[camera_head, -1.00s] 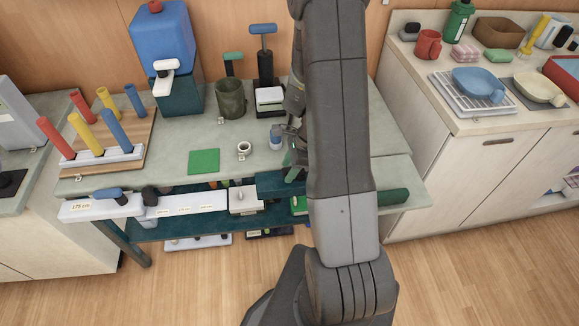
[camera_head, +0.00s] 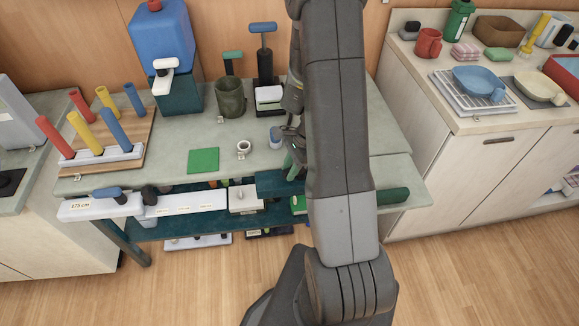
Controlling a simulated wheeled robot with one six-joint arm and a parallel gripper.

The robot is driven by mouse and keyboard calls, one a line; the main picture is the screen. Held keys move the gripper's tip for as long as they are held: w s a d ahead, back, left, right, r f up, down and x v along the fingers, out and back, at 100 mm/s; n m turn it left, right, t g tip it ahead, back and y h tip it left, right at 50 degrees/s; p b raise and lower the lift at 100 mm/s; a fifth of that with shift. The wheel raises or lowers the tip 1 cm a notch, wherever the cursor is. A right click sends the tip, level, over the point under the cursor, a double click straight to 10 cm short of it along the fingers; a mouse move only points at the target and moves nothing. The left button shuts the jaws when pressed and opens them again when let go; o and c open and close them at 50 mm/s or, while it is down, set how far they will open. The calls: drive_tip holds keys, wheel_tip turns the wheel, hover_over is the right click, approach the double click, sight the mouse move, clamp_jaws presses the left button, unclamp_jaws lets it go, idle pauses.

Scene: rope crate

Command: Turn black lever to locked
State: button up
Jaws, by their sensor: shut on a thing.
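My gripper (camera_head: 291,133) is at the right part of the grey-green bench, partly behind my own arm. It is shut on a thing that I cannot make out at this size. A dark green upright piece (camera_head: 289,164) shows just below the jaws, above a dark teal box (camera_head: 275,184) at the bench's front edge. I cannot tell whether the jaws touch that piece. No black lever shows clearly at the gripper, and my arm hides part of that area. No locked mark is readable.
A small blue-and-white bottle (camera_head: 275,138) stands close left of my gripper. A white ring (camera_head: 244,148) and a green square (camera_head: 203,160) lie on the bench (camera_head: 170,135). A blue-handled lever (camera_head: 108,193) tops a white box at the front left. A counter with pans is at right.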

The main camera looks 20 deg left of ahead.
drive_tip(key=n, duration=0.1)
drive_tip(key=n+h, duration=0.1)
drive_tip(key=n, duration=0.1)
drive_tip(key=d+n+g, duration=0.1)
drive_tip(key=shift+s+n+b, duration=0.3)
drive_tip(key=shift+s, duration=0.05)
drive_tip(key=shift+s+d+n+h+b, duration=0.1)
drive_tip(key=shift+d+n+h, duration=0.2)
drive_tip(key=shift+n, duration=0.35)
drive_tip(key=shift+d+n+h+b, duration=0.15)
drive_tip(key=shift+n+h, duration=0.2)
drive_tip(key=shift+n, duration=0.35)
drive_tip(key=shift+s+d+n+h+b, duration=0.1)
drive_tip(key=shift+d+n+h, duration=0.2)
drive_tip(key=shift+n, duration=0.35)
drive_tip(key=shift+w, duration=0.1)
drive_tip(key=o, duration=1)
drive_tip(key=shift+r, duration=0.1)
drive_tip(key=v, duration=1.3)
drive_tip(key=shift+w+a+r, duration=0.15)
drive_tip(key=shift+w+r, duration=0.1)
drive_tip(key=shift+r, duration=0.05)
